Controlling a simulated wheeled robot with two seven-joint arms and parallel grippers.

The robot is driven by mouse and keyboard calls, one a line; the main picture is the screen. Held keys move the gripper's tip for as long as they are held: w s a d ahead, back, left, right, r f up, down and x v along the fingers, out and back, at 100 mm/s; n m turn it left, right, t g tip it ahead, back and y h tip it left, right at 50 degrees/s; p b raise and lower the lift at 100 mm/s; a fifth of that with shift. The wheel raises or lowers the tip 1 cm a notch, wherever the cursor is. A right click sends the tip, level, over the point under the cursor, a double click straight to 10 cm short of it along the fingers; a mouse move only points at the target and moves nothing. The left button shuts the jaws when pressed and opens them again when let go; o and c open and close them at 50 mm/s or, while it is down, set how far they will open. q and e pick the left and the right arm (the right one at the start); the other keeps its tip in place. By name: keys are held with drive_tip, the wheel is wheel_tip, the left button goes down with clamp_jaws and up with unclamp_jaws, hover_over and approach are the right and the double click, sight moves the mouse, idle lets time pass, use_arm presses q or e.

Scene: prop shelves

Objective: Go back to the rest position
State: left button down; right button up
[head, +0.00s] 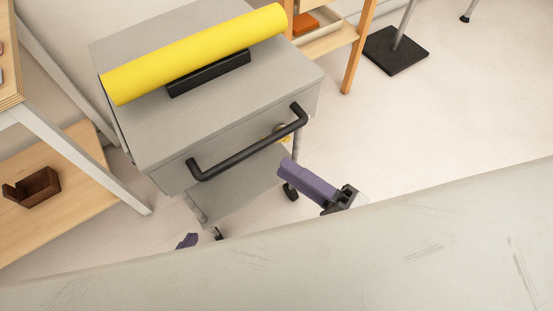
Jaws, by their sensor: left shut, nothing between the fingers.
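My right gripper (346,199) is the black end of a purple part, right of the cabinet and just above the edge of the foreground surface. Its fingers are small and partly hidden, so I cannot tell if they are open.
A grey wheeled cabinet (228,98) with a black handle (247,144) carries a yellow roll (195,55). A pale scratched surface (400,245) crosses the foreground. A wooden shelf (75,205) stands left. A black stand base (395,50) is at the back.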

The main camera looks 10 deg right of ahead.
drive_tip(key=shift+s+d, duration=0.25)
idle(0.4)
wheel_tip(320, 180, down, 6)
drive_tip(key=a+n+g+h+p, duration=0.1)
drive_tip(key=a+n+g+h, duration=0.1)
drive_tip(key=n+h, duration=0.35)
drive_tip(key=s+d+f+n+g+h, duration=0.4)
drive_tip(key=s+d+f+n+h, duration=0.1)
drive_tip(key=d+f, duration=0.1)
drive_tip(key=shift+d+f+p, duration=0.3)
drive_tip(key=shift+f+p, duration=0.1)
drive_tip(key=shift+h, duration=0.25)
idle(1.0)
